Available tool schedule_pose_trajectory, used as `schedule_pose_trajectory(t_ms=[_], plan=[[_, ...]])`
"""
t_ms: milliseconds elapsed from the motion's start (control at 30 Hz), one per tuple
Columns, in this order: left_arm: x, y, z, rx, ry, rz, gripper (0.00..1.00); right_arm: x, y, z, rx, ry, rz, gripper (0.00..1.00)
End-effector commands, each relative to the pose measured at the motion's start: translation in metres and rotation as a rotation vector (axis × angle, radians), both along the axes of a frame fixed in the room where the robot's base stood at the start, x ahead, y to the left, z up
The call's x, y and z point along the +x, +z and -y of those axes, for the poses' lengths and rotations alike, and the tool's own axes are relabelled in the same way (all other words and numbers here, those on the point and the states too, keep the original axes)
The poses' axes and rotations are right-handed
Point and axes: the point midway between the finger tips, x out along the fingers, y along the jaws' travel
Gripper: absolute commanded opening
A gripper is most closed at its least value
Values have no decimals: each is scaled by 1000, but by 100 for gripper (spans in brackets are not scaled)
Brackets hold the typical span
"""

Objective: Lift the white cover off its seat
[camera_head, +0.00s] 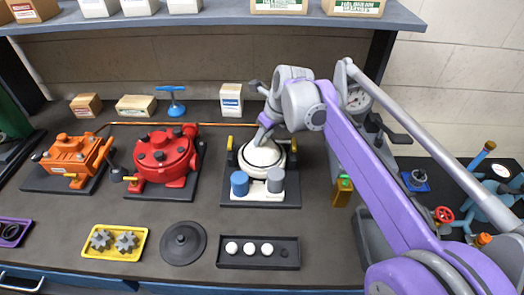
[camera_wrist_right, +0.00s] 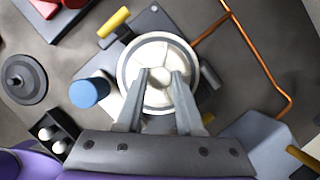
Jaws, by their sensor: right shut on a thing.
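The white cover (camera_head: 262,156) is a round lid on the white unit with a black base plate (camera_head: 260,202), in the middle of the bench. In the right wrist view the cover (camera_wrist_right: 150,52) shows raised spokes and a central knob (camera_wrist_right: 160,77). My right gripper (camera_head: 263,138) comes down from above, its fingers (camera_wrist_right: 161,82) on both sides of the knob and shut on it. The cover looks level. I cannot tell whether there is a gap between it and its seat. My left gripper is not in view.
A blue cylinder (camera_head: 239,183) and a grey cylinder (camera_head: 275,180) stand at the unit's front. A red motor (camera_head: 165,155) is to the left. In front lie a black disc (camera_head: 183,243) and a black tray (camera_head: 285,262). A copper pipe (camera_head: 208,124) runs behind.

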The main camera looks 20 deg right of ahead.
Motion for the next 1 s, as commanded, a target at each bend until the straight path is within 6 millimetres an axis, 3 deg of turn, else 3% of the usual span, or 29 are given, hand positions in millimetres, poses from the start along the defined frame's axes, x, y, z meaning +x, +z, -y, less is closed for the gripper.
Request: schedule_pose_trajectory(t_ms=[467, 800, 1000], plan=[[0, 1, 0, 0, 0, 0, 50, 0, 8, 0, 0, 0, 1, 0], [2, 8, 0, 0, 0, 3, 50, 0, 72, 0, 0, 0, 1, 0], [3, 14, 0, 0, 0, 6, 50, 1, 100, 0, 0, 0, 1, 0]])
